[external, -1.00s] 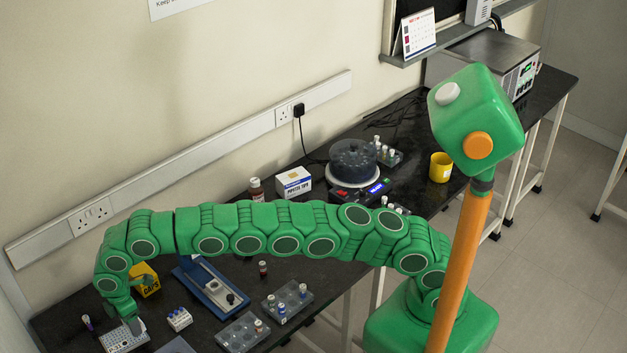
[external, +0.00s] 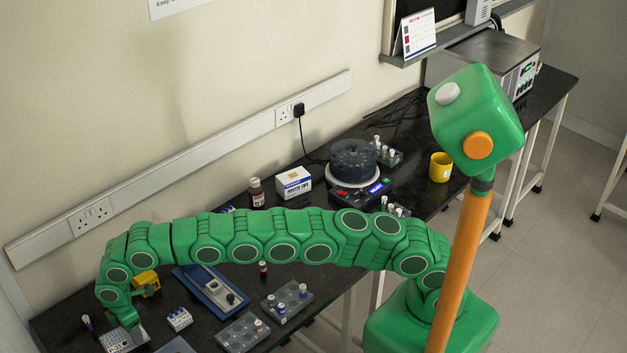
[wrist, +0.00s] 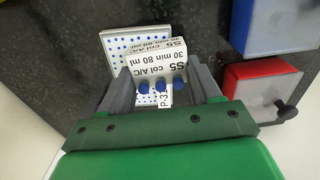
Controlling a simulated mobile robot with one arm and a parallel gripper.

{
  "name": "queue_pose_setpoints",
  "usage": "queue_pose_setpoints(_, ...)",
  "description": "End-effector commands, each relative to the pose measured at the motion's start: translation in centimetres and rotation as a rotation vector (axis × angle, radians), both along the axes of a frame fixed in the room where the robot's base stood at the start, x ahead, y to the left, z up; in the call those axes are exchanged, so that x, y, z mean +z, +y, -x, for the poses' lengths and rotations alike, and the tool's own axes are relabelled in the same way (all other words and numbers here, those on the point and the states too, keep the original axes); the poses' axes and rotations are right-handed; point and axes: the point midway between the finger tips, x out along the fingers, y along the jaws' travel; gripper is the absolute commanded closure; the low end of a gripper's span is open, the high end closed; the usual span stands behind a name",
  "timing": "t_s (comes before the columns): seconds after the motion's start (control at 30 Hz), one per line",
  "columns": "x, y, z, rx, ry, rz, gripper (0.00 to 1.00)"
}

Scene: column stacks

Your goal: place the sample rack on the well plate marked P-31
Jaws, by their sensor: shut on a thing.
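A white sample rack with blue caps (wrist: 161,69) and a label reading "S5 col A/C 30 min 80 ml" sits between my gripper's fingers (wrist: 162,88) in the wrist view. My gripper is shut on it. A white well plate with blue dots (wrist: 118,40) lies directly under the rack; part of a "P-3" label shows, the rest is hidden. I cannot tell whether rack and plate touch. In the external view my gripper (external: 137,328) is low over the well plate (external: 113,342) at the bench's near left, and the rack is hardly visible.
A small white rack (external: 179,319) stands just right of my gripper. Clear racks (external: 242,333) (external: 287,300), a blue-framed device (external: 212,289) and a yellow box (external: 147,281) are nearby. In the wrist view a red box (wrist: 263,87) lies to the right.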

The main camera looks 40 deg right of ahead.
Motion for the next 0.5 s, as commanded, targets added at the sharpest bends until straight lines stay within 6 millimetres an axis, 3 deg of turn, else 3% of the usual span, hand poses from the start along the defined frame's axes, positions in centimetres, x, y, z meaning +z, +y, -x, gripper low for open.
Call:
queue_pose_setpoints(0.27,-0.23,-0.03,-0.05,-0.001,0.0,0.0,0.68)
queue_pose_setpoints(0.3,-0.25,-0.02,-0.04,-0.001,0.0,0.0,0.34)
queue_pose_setpoints(0.43,-0.23,-0.01,-0.03,-0.001,0.0,0.0,0.14)
queue_pose_setpoints(0.5,-0.23,-0.01,-0.03,-0.001,0.0,0.0,0.12)
